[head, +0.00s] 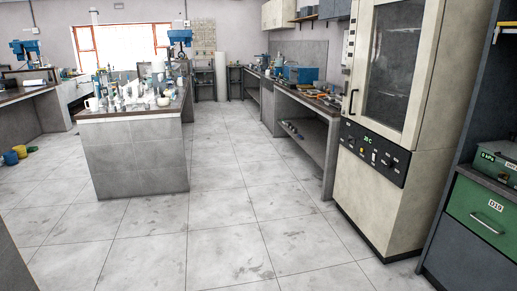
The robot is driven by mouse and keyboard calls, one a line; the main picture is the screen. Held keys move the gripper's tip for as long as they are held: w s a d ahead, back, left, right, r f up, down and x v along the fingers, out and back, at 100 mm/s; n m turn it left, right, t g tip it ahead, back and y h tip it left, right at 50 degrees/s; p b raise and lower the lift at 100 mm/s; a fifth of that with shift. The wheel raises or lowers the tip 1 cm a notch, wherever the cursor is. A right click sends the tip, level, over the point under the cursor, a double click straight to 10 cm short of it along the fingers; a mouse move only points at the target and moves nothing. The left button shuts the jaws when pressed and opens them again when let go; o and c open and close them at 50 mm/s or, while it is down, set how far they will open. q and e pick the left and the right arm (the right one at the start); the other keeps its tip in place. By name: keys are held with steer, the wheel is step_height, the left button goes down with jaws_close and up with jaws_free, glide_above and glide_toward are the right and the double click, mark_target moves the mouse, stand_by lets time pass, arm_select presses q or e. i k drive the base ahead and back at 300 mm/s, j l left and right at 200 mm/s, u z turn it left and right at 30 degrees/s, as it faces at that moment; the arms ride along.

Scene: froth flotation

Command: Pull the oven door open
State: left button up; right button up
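A tall cream oven (377,197) stands on the right side of the head view. Its door (392,65) has a large dark window and looks shut. A dark vertical handle (353,103) sits at the door's left edge. Below the door is a black control panel (374,151) with a small green display and several knobs. Neither of my grippers is in view.
A central grey island (133,158) carries many bottles and vessels. A bench (306,125) with tools runs along the right wall behind the oven. A cabinet with a green drawer (484,212) stands right of the oven. The tiled floor (225,225) in front is clear.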

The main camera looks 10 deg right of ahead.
mark_target(367, 14)
steer(key=i+z, duration=0.15)
steer(key=i, duration=0.65)
steer(key=i+z, duration=0.2)
steer(key=i, duration=0.6)
steer(key=i+j+z, duration=0.15)
steer(key=i, duration=0.65)
steer(key=i+z, duration=0.1)
steer(key=i, duration=1.65)
steer(key=i+z, duration=0.15)
steer(key=i, duration=0.7)
steer(key=i+z, duration=0.3)
steer(key=i+j+z, duration=0.3)
steer(key=i, duration=0.2)
steer(key=j+z, duration=0.15)
steer(key=j, duration=0.45)
steer(key=k+j+z, duration=0.15)
steer(key=j, duration=0.45)
steer(key=j+z, duration=0.2)
steer(key=j, duration=0.4)
